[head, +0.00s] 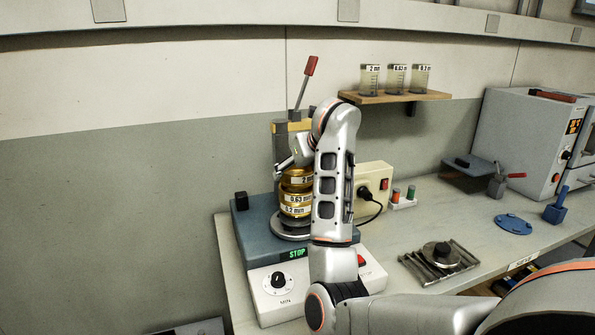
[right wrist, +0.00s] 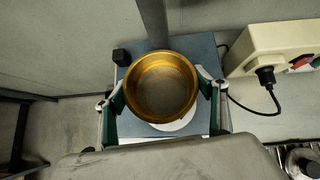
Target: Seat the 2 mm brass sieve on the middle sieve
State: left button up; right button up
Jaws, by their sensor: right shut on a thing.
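The 2 mm brass sieve (head: 292,181) is at the top of the sieve stack on the shaker, directly above the middle sieve (head: 297,199), labelled 0.63 mm. Below that is the 0.2 mm sieve (head: 293,211). My right gripper (head: 296,164) is shut on the 2 mm sieve, partly hidden by my own arm. In the right wrist view the empty brass sieve (right wrist: 160,92) sits level between the two fingers of the gripper (right wrist: 161,80), one on each side. I cannot tell whether it touches the middle sieve or hangs just above. My left gripper is out of view.
The blue shaker (head: 250,232) shows STOP and has a post with a red-handled lever (head: 307,78) behind the stack. A cream power box (head: 374,178) stands to the right. A shelf (head: 400,97) holds three labelled beakers.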

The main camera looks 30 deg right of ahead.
aim_at(305, 182)
jog(key=shift+f+b, duration=0.7)
jog(key=shift+f, duration=0.25)
jog(key=o, duration=1.3)
jog(key=v, duration=0.5)
jog(key=shift+s+r, duration=0.25)
jog(key=shift+v, duration=0.9)
jog(key=shift+a, duration=0.1)
